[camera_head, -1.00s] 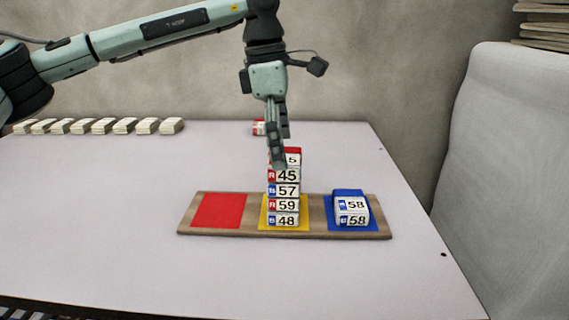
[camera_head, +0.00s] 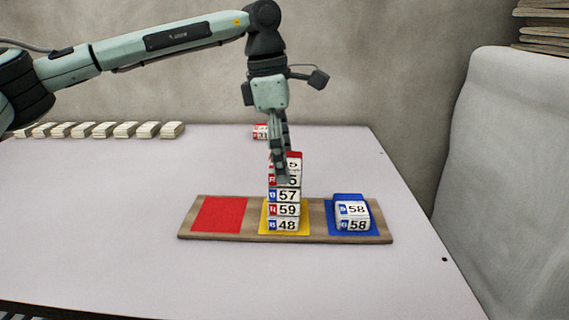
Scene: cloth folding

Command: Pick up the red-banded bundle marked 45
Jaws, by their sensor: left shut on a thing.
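A stack of several white bundles stands on the yellow patch (camera_head: 264,222) of a wooden board. The top red-banded bundle (camera_head: 294,163) shows a label ending in 5, its first digit hidden by my finger. Below it is a red-banded bundle (camera_head: 294,181), its label also partly hidden, ending in 5. Under these are bundles marked 57 (camera_head: 287,196), 59 (camera_head: 287,210) and 48 (camera_head: 286,225). My left gripper (camera_head: 280,172) points down at the top of the stack, shut on a red-banded bundle there; its fingers hide exactly which. My right gripper is not in view.
The board's red patch (camera_head: 219,214) is empty. Two blue-banded bundles marked 58 (camera_head: 351,209) sit on its blue patch. A row of pale bundles (camera_head: 100,130) lies at the back left, and a red-banded bundle (camera_head: 260,132) stands behind the stack. A grey chair (camera_head: 515,180) is at right.

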